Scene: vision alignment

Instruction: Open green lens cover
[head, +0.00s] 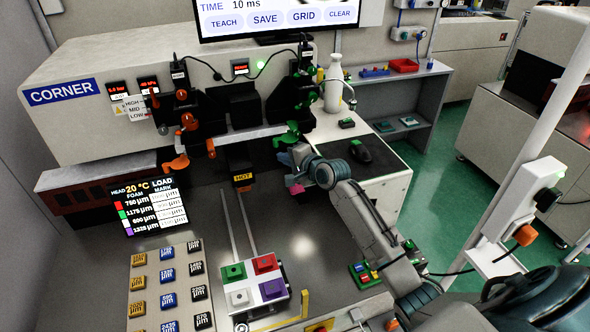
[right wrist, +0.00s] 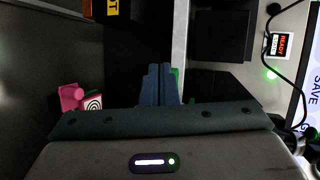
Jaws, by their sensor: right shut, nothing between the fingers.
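The green lens cover (head: 288,136) hangs below a black camera unit at the right end of a pale horizontal bar in the head view. In the right wrist view only a green sliver (right wrist: 175,73) shows, mostly hidden behind my fingers. My right gripper (head: 300,154) is shut and empty, with its fingertips close to the green cover. In the right wrist view the shut fingers (right wrist: 159,80) stand beside the bar; whether they touch the cover I cannot tell. My left gripper is not in view.
An orange cover (head: 176,163) hangs at the bar's left. A block marked HOT (head: 242,178) stands below the bar. A pink part (head: 296,188) lies just under my right gripper. A plate with coloured blocks (head: 254,304) is in front. Bare table (head: 315,230) lies between.

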